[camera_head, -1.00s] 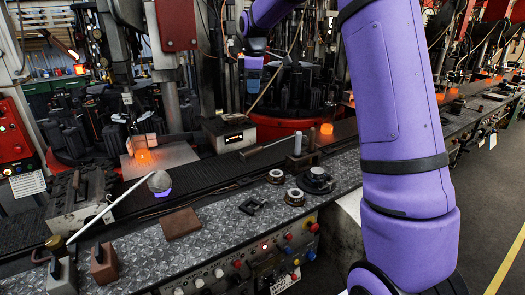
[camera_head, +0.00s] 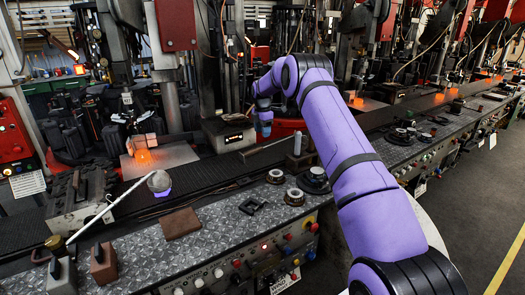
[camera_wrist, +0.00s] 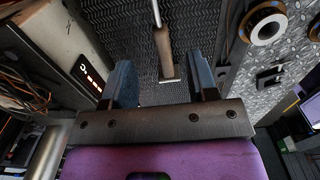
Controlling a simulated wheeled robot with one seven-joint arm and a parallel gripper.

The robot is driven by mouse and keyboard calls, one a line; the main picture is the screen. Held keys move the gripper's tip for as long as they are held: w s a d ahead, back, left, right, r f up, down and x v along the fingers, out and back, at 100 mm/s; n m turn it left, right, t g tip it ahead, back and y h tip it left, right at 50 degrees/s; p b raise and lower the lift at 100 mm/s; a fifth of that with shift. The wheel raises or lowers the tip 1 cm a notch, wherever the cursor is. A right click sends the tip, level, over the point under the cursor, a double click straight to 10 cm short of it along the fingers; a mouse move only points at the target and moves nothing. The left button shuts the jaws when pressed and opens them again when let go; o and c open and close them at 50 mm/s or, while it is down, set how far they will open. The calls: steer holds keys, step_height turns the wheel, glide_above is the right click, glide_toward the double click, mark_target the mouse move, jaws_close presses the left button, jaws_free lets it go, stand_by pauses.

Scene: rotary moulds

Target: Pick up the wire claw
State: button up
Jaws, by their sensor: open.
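My gripper (camera_head: 265,130) hangs from the purple arm above the dark conveyor belt in the camera_head view. In the camera_wrist view, its two blue fingers (camera_wrist: 160,68) are apart and nothing is clamped. A long metal rod tool (camera_head: 268,148) with a short crosspiece lies on or over the belt, below the gripper. In the camera_wrist view, its rod (camera_wrist: 157,16) and crosspiece end lie between the fingers' lines, apparently below them. A small dark open-frame piece (camera_head: 252,207) lies on the bench; it also shows in the camera_wrist view (camera_wrist: 268,78). I cannot tell for certain which is the wire claw.
The patterned metal bench (camera_head: 218,222) carries a brown block (camera_head: 181,223) and several ring-shaped parts (camera_head: 294,197). A grey cylinder (camera_head: 298,144) stands near the rod. A grey box with a display (camera_head: 228,135) stands behind the belt. A glowing orange piece (camera_head: 143,157) sits on a plate.

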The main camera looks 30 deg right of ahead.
mark_target(262, 150)
step_height(262, 150, down, 10)
steer(key=shift+f, duration=0.1)
jaws_close()
stand_by(0.5)
